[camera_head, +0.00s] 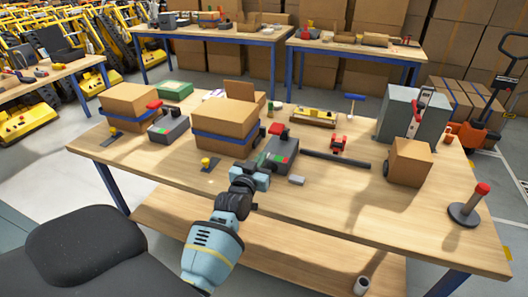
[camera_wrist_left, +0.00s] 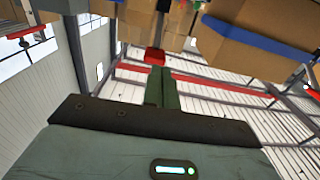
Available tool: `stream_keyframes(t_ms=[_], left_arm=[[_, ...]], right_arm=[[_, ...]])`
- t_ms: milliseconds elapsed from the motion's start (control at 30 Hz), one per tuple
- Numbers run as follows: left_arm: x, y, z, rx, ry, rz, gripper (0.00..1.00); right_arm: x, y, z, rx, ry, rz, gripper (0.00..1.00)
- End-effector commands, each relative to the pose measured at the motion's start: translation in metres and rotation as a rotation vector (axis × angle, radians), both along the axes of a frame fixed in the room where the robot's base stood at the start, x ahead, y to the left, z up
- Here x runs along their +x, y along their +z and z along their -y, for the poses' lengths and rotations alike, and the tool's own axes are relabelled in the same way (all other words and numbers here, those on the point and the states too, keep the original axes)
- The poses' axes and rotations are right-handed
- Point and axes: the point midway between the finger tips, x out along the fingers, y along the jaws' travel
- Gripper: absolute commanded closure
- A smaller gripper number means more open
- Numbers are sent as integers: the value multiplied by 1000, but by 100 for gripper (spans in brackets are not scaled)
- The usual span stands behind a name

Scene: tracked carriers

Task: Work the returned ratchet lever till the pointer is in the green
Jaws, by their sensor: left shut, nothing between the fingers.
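A dark grey ratchet unit (camera_head: 282,154) stands in the middle of the table, beside a strapped box. Its lever has a red knob (camera_head: 277,131). A small red and green patch shows on its front, but where the pointer stands is too small to read. A similar unit (camera_head: 170,131) with a red knob stands farther left. My left gripper (camera_head: 264,170) is shut and empty, low at the near left side of the middle unit. In the left wrist view its fingers (camera_wrist_left: 162,88) are together, with something red (camera_wrist_left: 155,57) just beyond their tips. My right gripper is out of view.
A red-topped post (camera_head: 470,207) stands at the right corner. The front tabletop is mostly clear.

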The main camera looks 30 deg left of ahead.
Motion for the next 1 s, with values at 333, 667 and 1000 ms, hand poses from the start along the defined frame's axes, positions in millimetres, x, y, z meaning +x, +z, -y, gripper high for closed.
stream_keyframes(t_ms=[333,667,1000], left_arm=[[-43,-8,10,1,0,5,100],[-47,-7,11,1,0,7,100],[-47,-7,11,1,1,7,100]], right_arm=[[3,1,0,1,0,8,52],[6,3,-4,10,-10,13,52],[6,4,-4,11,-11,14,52]])
